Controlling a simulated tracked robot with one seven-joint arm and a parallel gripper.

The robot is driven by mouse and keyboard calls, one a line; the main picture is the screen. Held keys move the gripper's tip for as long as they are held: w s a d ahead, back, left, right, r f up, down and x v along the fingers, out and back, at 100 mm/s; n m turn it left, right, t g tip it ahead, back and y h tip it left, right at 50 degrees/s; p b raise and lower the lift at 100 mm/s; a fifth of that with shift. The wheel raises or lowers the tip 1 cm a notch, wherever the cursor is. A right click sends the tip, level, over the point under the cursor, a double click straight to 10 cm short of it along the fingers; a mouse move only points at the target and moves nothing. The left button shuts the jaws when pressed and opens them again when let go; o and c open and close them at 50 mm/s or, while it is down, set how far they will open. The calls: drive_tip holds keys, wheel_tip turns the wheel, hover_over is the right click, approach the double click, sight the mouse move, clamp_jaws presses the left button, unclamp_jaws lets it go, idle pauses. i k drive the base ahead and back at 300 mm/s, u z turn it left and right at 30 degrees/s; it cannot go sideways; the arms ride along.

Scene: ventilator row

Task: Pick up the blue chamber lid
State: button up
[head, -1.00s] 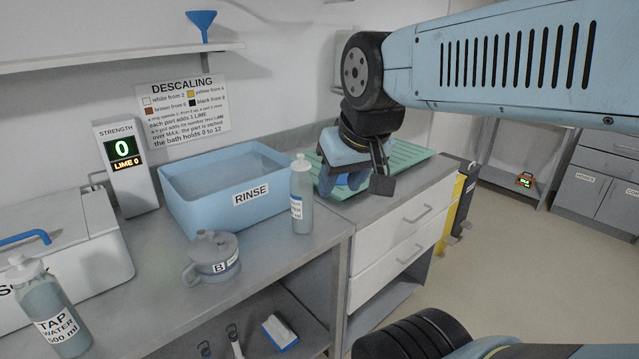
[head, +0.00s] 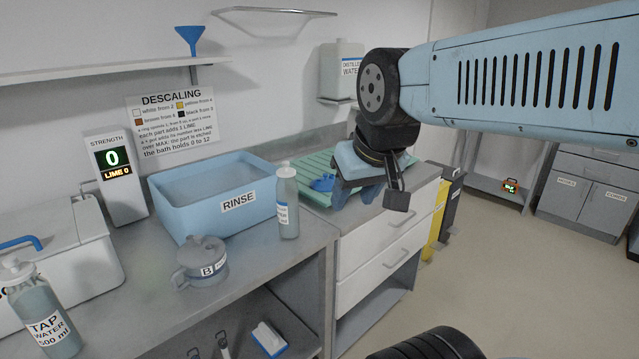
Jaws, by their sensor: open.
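A small bright blue piece (head: 322,183), which looks like the blue chamber lid, lies on the ribbed green mat (head: 312,165) on the counter. Its right side is close to my gripper in the picture and may be partly hidden by it. My gripper (head: 357,199) is open and points down over the right part of the mat and the counter's front edge, to the right of the blue piece. I see nothing between its fingers. I cannot tell how high the fingers are above the counter.
A clear bottle (head: 287,202) stands left of the mat, beside the blue RINSE basin (head: 238,203). A grey lidded cup marked B (head: 203,264) and a TAP WATER bottle (head: 42,312) stand nearer. A jug labelled water (head: 342,70) sits on a wall shelf. Yellow bin (head: 441,208) stands right.

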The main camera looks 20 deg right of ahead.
sight(325, 184)
drive_tip(key=i, duration=0.85)
drive_tip(key=u, duration=0.05)
